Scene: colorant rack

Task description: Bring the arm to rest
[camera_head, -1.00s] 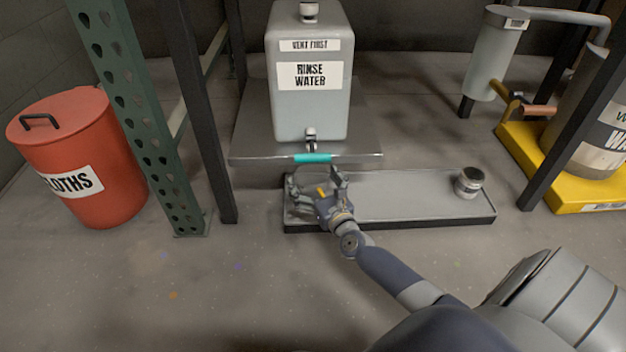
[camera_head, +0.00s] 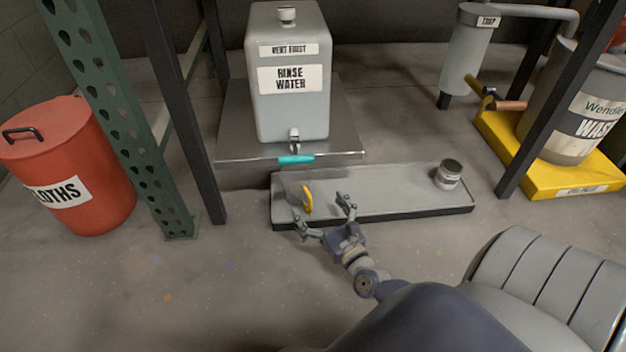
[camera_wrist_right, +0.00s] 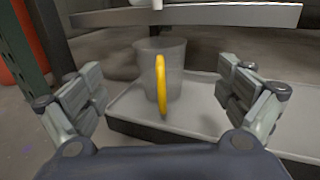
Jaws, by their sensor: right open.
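My right gripper (camera_head: 325,216) is open and empty in the head view, just in front of the tray's left front edge. In the right wrist view its two fingers (camera_wrist_right: 163,100) stand wide apart. Between them, farther off, is a clear jug (camera_wrist_right: 150,66) with a yellow handle facing me. The jug stands upright on the tray; in the head view mostly its yellow handle (camera_head: 307,199) shows. The gripper does not touch it. My left gripper is not in view.
The low grey tray (camera_head: 385,187) also holds a small lidded pot (camera_head: 448,174). A rinse water tank (camera_head: 290,110) with a teal tap lever (camera_head: 296,160) stands above on a shelf. Rack posts (camera_head: 185,110), a red cloths bin (camera_head: 70,165) and a yellow base (camera_head: 540,178) flank it. Floor in front is clear.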

